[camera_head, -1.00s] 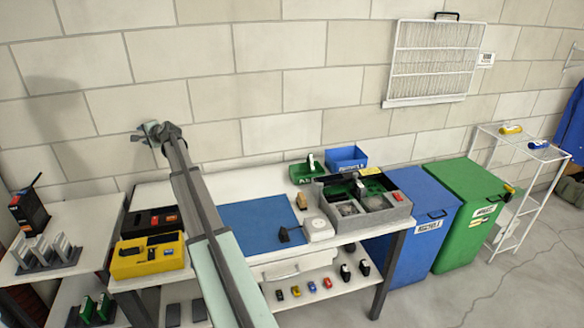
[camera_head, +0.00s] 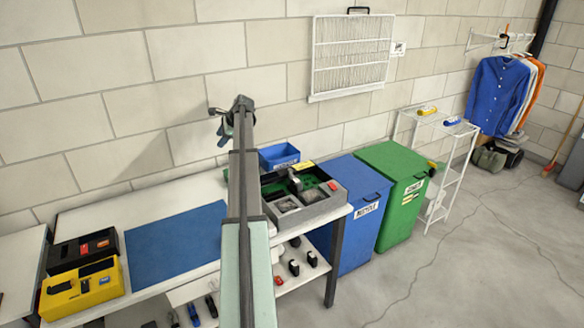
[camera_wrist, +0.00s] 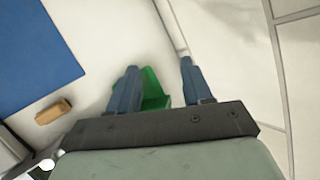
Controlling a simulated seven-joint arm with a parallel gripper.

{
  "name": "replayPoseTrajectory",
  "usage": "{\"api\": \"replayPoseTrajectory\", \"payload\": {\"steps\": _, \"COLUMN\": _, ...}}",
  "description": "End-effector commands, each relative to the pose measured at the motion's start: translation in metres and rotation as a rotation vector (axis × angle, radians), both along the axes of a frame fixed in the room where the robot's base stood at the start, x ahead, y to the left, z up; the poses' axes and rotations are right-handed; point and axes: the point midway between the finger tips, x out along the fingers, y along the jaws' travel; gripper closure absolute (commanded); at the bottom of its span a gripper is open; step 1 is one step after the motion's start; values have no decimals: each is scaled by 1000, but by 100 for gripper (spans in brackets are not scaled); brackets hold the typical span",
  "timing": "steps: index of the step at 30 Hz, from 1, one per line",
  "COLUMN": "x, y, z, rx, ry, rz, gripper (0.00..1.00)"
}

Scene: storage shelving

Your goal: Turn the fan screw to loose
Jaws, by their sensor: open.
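No fan screw can be made out. In the head view, a grey case (camera_head: 316,207) with a green board and dark square parts, possibly fans, sits on the workbench. My arm hides the left edge of the case. My gripper (camera_head: 222,125) is up in front of the block wall, left of and higher in the picture than the case. In the wrist view, my gripper (camera_wrist: 157,66) has its two blue-grey fingers apart. A green bin (camera_wrist: 154,90) shows behind and between them, partly hidden by the left finger.
The workbench holds a blue mat (camera_head: 175,243), a yellow box (camera_head: 80,290), a black box (camera_head: 82,250) and a blue bin (camera_head: 279,156). A blue waste bin (camera_head: 352,200) and a green waste bin (camera_head: 395,185) stand right of it. The floor at right is largely clear.

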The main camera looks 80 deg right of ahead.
Motion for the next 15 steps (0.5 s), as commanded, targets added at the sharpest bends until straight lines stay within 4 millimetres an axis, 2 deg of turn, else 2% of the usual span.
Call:
{"api": "replayPoseTrajectory", "payload": {"steps": 1, "x": -33, "y": -13, "z": 0, "rx": 36, "ry": 19, "rz": -43, "gripper": 50}}
{"api": "replayPoseTrajectory", "payload": {"steps": 9, "x": -195, "y": -48, "z": -3, "rx": 251, "ry": 128, "rz": -267, "gripper": 50}}
{"api": "replayPoseTrajectory", "payload": {"steps": 12, "x": -247, "y": -53, "z": -3, "rx": 324, "ry": 161, "rz": -345, "gripper": 50}}
{"api": "replayPoseTrajectory", "payload": {"steps": 15, "x": -288, "y": -54, "z": -2, "rx": 382, "ry": 186, "rz": -407, "gripper": 50}}
